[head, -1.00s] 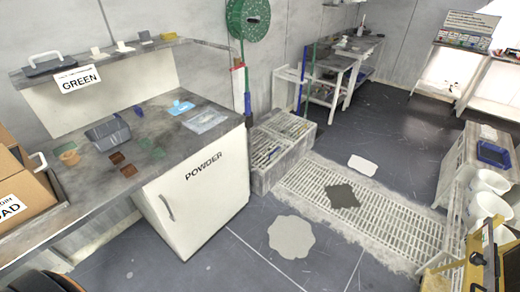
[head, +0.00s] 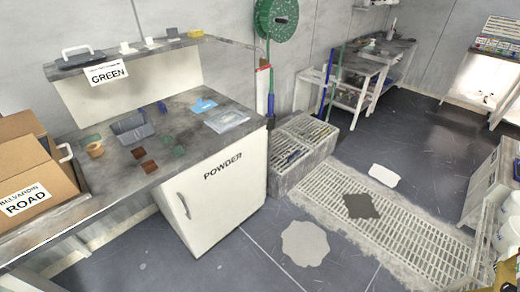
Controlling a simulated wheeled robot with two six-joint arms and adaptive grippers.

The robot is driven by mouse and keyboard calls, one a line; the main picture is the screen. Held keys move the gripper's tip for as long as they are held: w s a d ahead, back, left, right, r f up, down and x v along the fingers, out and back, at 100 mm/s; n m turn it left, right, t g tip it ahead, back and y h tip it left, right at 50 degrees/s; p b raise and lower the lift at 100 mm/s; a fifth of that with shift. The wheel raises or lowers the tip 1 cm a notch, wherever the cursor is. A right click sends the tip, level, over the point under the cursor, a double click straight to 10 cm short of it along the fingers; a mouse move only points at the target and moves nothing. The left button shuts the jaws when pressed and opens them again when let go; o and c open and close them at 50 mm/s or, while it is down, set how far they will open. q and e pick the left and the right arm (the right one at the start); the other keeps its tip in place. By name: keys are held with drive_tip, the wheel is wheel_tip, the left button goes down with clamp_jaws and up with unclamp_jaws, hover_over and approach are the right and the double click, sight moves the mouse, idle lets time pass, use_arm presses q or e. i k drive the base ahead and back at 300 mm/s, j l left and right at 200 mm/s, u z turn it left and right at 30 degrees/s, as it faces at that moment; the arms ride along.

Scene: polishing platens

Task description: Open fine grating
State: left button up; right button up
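A long pale floor grating (head: 420,238) with narrow slots lies in the floor at the right. A dark flat patch (head: 361,206) lies across it. A low grey box with slatted top (head: 310,133) stands at the grating's upper left end, beside the white cabinet. A dark object lies on its front part. Both slatted surfaces look closed, but I cannot tell which is the fine grating. Neither of my grippers can be made out in the head view.
A white cabinet marked POWDER (head: 222,200) stands under the worktop (head: 180,128). An open cardboard box (head: 30,180) sits at left. Pale patches (head: 305,243) lie on the floor. White buckets (head: 510,215) are at the right edge. The dark floor between is mostly clear.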

sight(288, 152)
drive_tip(key=i+l+u, duration=0.7)
drive_tip(key=l, duration=0.15)
drive_tip(key=i+l+u, duration=0.1)
drive_tip(key=l+u, duration=0.15)
drive_tip(key=i+l+u, duration=0.1)
drive_tip(key=l+u, duration=0.15)
drive_tip(key=l, duration=0.2)
drive_tip(key=i+l, duration=0.15)
drive_tip(key=l, duration=0.3)
drive_tip(key=i+l, duration=0.1)
drive_tip(key=l, duration=0.4)
drive_tip(key=i+l+u, duration=0.1)
drive_tip(key=l, duration=0.35)
drive_tip(key=i+l, duration=0.15)
drive_tip(key=l, duration=0.35)
drive_tip(key=i+l, duration=0.1)
drive_tip(key=l, duration=0.35)
drive_tip(key=i+l+u, duration=0.1)
drive_tip(key=l, duration=0.4)
drive_tip(key=i+l, duration=0.1)
drive_tip(key=l, duration=0.4)
